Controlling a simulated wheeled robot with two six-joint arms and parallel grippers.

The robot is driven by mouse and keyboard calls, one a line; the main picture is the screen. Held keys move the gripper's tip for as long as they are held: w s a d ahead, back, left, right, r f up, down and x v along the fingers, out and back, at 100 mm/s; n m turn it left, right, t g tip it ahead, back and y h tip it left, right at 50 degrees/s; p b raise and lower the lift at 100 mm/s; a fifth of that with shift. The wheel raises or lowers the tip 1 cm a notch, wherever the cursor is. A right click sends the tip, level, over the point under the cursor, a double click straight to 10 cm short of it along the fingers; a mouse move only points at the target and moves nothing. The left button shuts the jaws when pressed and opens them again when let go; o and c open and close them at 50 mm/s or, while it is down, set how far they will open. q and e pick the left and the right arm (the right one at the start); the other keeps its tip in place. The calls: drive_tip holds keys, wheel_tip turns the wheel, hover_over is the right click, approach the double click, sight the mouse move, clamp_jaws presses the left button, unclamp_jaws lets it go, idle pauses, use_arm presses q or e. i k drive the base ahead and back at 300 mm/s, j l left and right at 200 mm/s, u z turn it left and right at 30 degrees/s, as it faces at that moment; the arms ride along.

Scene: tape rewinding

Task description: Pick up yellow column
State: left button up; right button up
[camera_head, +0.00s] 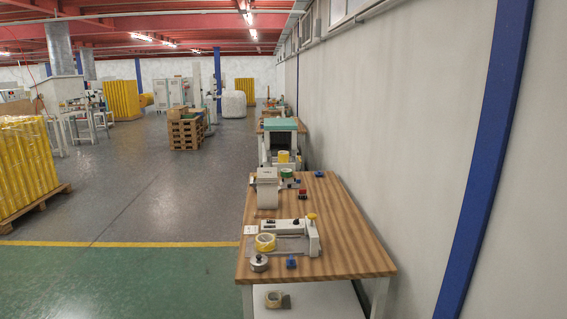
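Several yellow things could match the yellow column, and I cannot tell which one is meant. A tall yellow stack of upright columns (28,165) stands on a pallet at the left edge, partly cut off. Another yellow stack (121,100) stands farther back, and a smaller one (245,91) stands by the far wall. A yellow tape roll (265,242) lies on the near wooden table (350,238), beside a white machine (312,236) with a yellow knob (311,216). Neither of my grippers is in view.
The table also holds a round metal piece (259,263), small blue parts (291,262) and a grey dispenser (268,190). A tape roll (274,299) lies on the shelf below. A wall (430,130) bounds the right. The floor (150,205) left of the table is clear.

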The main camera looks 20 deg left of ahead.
sight(282, 156)
drive_tip(key=i+j+u, duration=0.3)
drive_tip(key=j, duration=0.15)
drive_tip(key=i+j+u, duration=0.3)
drive_tip(key=j, duration=0.15)
drive_tip(key=i+j+u, duration=0.25)
drive_tip(key=u, duration=0.15)
drive_tip(key=i+j+u, duration=0.55)
drive_tip(key=u, duration=0.2)
drive_tip(key=i+j+u, duration=0.15)
drive_tip(key=i, duration=0.7)
drive_tip(key=i+z, duration=0.4)
drive_tip(key=i, duration=0.25)
drive_tip(key=i+j+z, duration=0.1)
drive_tip(key=i+z, duration=0.3)
drive_tip(key=i, duration=0.2)
drive_tip(key=i+j+z, duration=0.1)
drive_tip(key=i+z, duration=0.25)
drive_tip(key=i, duration=1.45)
drive_tip(key=i+z, duration=0.15)
drive_tip(key=i, duration=0.65)
drive_tip(key=i+j+z, duration=0.15)
drive_tip(key=i, duration=0.7)
drive_tip(key=i+z, duration=0.25)
drive_tip(key=i, duration=0.15)
drive_tip(key=i+z, duration=0.25)
drive_tip(key=i, duration=0.15)
